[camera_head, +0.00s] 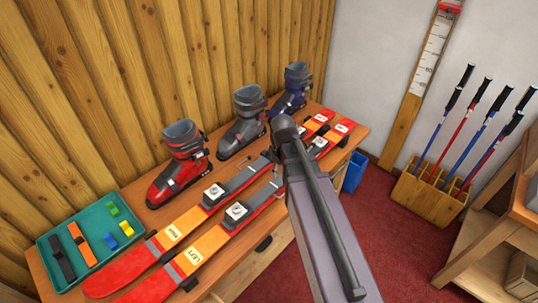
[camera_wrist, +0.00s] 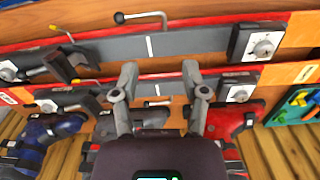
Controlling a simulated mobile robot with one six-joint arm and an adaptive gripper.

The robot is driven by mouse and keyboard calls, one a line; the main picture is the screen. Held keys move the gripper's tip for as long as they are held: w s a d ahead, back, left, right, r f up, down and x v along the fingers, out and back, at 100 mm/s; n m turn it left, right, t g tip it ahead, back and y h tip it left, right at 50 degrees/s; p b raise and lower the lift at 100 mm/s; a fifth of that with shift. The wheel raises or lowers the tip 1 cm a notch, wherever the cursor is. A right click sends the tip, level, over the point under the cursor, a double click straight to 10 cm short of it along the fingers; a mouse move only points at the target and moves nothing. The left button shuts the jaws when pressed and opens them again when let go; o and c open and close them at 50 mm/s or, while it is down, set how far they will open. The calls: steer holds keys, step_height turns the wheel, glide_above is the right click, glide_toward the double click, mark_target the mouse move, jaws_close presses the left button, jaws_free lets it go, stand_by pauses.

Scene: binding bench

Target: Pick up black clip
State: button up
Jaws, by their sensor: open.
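A long flat black piece (camera_head: 62,258), which I take to be the black clip, lies in the green tray (camera_head: 47,240) at the front left of the bench, left of an orange piece of similar shape (camera_head: 82,243). My gripper (camera_wrist: 160,72) shows in the wrist view with its two fingers apart and nothing between them. It is over the middle of the skis, well to the right of the tray in the head view. In the head view my arm hides the fingers. In the wrist view only part of the tray (camera_wrist: 270,121) shows at the right edge, and I cannot make out the black piece there.
Two red-orange skis (camera_head: 205,243) with grey bindings lie along the bench (camera_head: 48,285). Red (camera_head: 181,165), grey (camera_head: 243,125) and blue (camera_head: 293,90) boots stand behind them. Green (camera_head: 112,209), yellow (camera_head: 126,229) and blue (camera_head: 110,241) blocks share the tray. A hex key (camera_wrist: 140,18) lies near the skis.

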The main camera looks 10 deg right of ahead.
steer(key=w+r+n+p, duration=0.2)
steer(key=w+n, duration=1.6)
steer(key=w, duration=0.3)
steer(key=shift+w+n, duration=0.2)
steer(key=shift+n, duration=0.1)
steer(key=shift+a, duration=0.1)
step_height(320, 180, down, 8)
steer(key=b, duration=0.8)
steer(key=shift+f+b, duration=0.25)
steer(key=shift+b, duration=0.05)
steer(key=shift+f, duration=0.1)
steer(key=shift+f+b, duration=2.5)
steer(key=shift+b, duration=0.1)
jaws_close()
